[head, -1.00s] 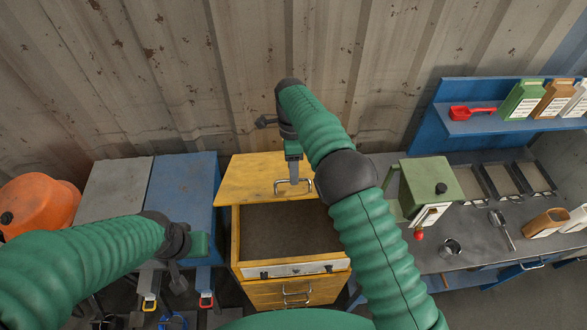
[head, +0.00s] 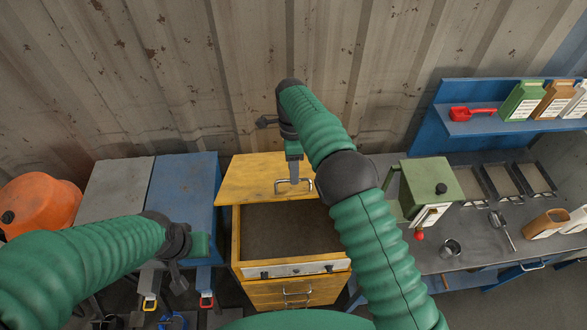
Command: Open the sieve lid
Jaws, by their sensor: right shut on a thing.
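The yellow sieve lid (head: 250,179) is raised at the back of the yellow sieve box (head: 236,240). The box's open top shows a dark brown inside. The lid has a metal handle (head: 304,181) near its front edge. My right gripper (head: 294,178) is at this handle and shut on it; the far finger is partly hidden. My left gripper (head: 177,276) hangs at the left, in front of the blue cabinet, away from the lid. Its fingers are small and dark, and I cannot tell whether they are open.
A blue cabinet (head: 190,180) and an orange drum (head: 45,205) stand at the left. At the right, a grey workbench (head: 480,255) holds a green machine (head: 432,183), trays and a scoop. A corrugated wall (head: 190,70) closes the back.

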